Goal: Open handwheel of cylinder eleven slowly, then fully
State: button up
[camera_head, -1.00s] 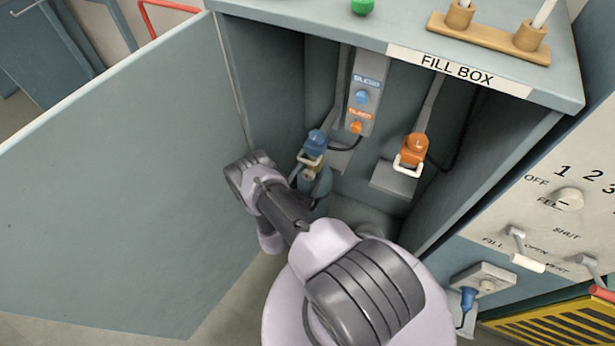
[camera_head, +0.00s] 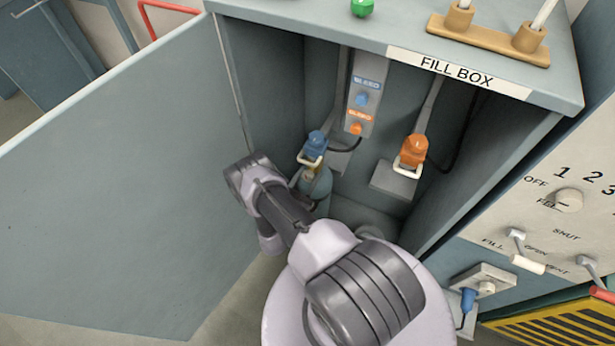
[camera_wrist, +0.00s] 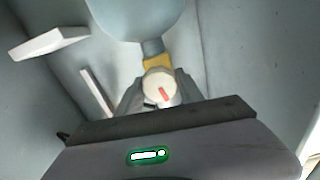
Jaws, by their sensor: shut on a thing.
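The handwheel (camera_wrist: 159,86) is a small round whitish knob with a red mark, seen in the wrist view. It sits on a yellow-brown fitting (camera_wrist: 156,62) at the neck of a pale blue-grey cylinder (camera_wrist: 140,15). My gripper (camera_wrist: 156,97) is shut on the handwheel, one finger on each side of it. In the head view the cylinder (camera_head: 318,184) stands inside the fill box, below a blue connector (camera_head: 315,146). My arm hides much of it there, and the fingers and handwheel are hidden too. I cannot read a cylinder number.
The fill box door (camera_head: 110,190) stands open at left. A control panel (camera_head: 560,215) with a selector and levers is at right.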

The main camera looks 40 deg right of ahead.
jog(key=n, duration=0.5)
jog(key=shift+n, duration=0.3)
jog(key=shift+n+b, duration=0.45)
jog(key=shift+n, duration=1.55)
jog(key=o, duration=1.4)
jog(key=shift+a, duration=0.1)
jog(key=p+v, duration=0.3)
jog(key=v, duration=1.4)
jog(key=shift+a, duration=0.15)
dwell(1.9)
